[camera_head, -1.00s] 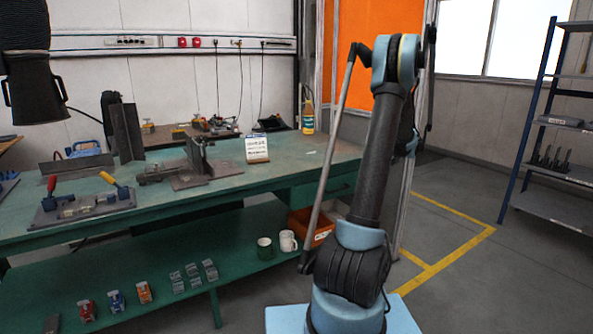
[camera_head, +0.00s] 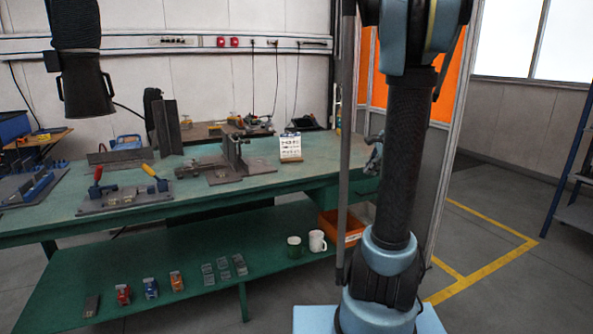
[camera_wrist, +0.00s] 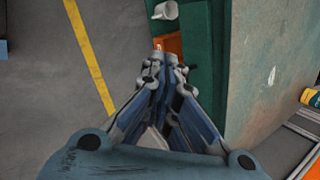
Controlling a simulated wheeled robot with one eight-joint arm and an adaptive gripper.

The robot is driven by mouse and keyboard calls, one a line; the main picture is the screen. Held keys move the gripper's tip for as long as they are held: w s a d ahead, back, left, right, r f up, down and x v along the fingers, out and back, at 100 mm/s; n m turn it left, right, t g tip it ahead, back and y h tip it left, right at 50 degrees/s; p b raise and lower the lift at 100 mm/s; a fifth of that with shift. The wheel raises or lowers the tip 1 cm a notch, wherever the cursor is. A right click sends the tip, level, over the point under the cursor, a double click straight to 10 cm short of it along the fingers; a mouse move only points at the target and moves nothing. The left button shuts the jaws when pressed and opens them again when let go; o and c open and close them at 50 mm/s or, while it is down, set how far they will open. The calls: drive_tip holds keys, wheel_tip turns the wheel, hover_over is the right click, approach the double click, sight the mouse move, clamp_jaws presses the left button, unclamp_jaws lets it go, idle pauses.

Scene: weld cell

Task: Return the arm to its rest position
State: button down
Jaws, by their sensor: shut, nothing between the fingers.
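My gripper (camera_wrist: 160,68) is in the middle of the wrist view. Its fingers come together at the tips and hold nothing. In the head view a small part of my gripper (camera_head: 374,155) shows beside my dark arm link, which hides the rest. My arm stands upright at the right of the head view, with its upper joint cut by the top edge. In the wrist view the gripper points down, with floor to its left and the green workbench (camera_wrist: 270,60) to its right.
The workbench (camera_head: 230,190) carries fixtures and clamps. An orange bin (camera_head: 352,232) stands near my arm. Blue shelving (camera_head: 570,165) is at the far right. Floor around the yellow line (camera_head: 490,266) is clear.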

drive_tip(key=s+a+f+n+h, duration=0.1)
drive_tip(key=s+a+f+n, duration=0.2)
drive_tip(key=s+n, duration=0.3)
drive_tip(key=s+a+f+n+g+h, duration=0.1)
drive_tip(key=s+a+f+n, duration=0.2)
drive_tip(key=s, duration=1.2)
drive_tip(key=s+a+f+n+g+h, duration=0.1)
drive_tip(key=s+a+f+n, duration=0.2)
drive_tip(key=s+n, duration=0.5)
drive_tip(key=s+f, duration=0.1)
drive_tip(key=s, duration=0.2)
drive_tip(key=shift+a+f+n, duration=0.25)
drive_tip(key=shift+f+n, duration=0.05)
drive_tip(key=shift+f, duration=0.05)
